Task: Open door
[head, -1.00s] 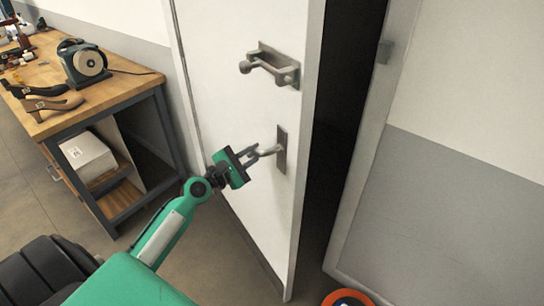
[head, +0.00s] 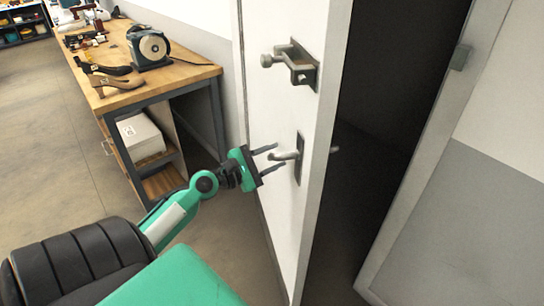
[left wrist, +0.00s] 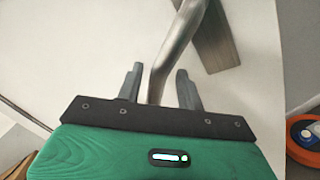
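The white door (head: 270,95) stands ajar in the head view, with a dark gap to its right. Its lever handle (head: 285,156) sits on a grey plate, and above it is a metal latch (head: 291,64). My left gripper (head: 273,165) is open at the handle, with its two fingers apart. In the left wrist view, the handle (left wrist: 178,45) runs down between the open fingers, with clear space on both sides. Whether either finger touches it cannot be told. My right gripper is not in view.
A wooden workbench (head: 190,73) with a grinder (head: 150,47) and shoe forms stands to the left. The grey door frame (head: 415,150) and wall are at the right. An orange round object (left wrist: 303,135) lies at the right of the left wrist view. Floor is clear at the left.

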